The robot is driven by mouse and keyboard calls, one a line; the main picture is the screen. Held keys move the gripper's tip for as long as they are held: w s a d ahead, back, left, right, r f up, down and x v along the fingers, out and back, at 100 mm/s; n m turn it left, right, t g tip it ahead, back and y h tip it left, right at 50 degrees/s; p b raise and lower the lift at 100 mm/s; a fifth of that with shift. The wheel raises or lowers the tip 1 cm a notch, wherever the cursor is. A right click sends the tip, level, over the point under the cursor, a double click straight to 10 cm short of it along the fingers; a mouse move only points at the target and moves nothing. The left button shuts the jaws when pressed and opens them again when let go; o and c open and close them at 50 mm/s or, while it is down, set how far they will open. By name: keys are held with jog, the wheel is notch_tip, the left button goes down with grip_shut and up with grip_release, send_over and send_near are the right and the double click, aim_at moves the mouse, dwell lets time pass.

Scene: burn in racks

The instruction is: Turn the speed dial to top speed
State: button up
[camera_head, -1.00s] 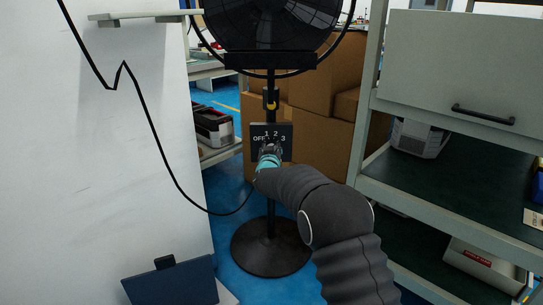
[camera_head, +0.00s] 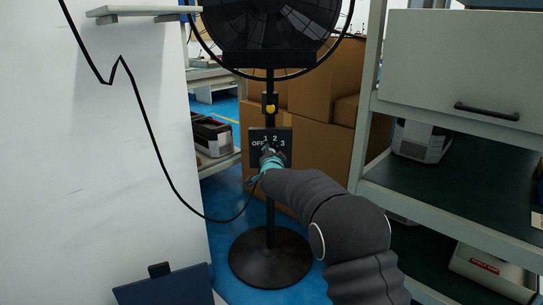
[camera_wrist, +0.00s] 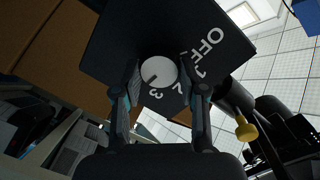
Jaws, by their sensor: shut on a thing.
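The speed dial (camera_wrist: 158,72) is a pale round knob on a black control panel (camera_head: 284,133) marked OFF, 1, 2 and 3. In the wrist view a short dark mark on the dial points down and left, toward the side of the 3. My gripper (camera_wrist: 161,78) has one finger on each side of the dial and is shut on it. In the head view my gripper (camera_head: 270,157) covers most of the dial. The panel is on the pole of a black standing fan (camera_head: 265,25) with a round base (camera_head: 270,258).
A white wall (camera_head: 100,190) with a hanging black cable (camera_head: 160,160) is on the left. A shelving rack (camera_head: 450,190) is close on the right. Cardboard boxes (camera_head: 325,140) stand behind the fan. A dark blue object (camera_head: 170,288) is at the bottom left.

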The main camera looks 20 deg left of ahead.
jog(key=m, duration=0.4)
jog(key=shift+y, duration=0.3)
jog(key=shift+m, duration=0.3)
jog(key=o, duration=1.1)
jog(key=shift+a, duration=0.1)
jog(key=shift+o, duration=0.2)
jog(key=f+v, duration=0.1)
jog(key=v, duration=1.1)
jog(key=shift+r, duration=0.45)
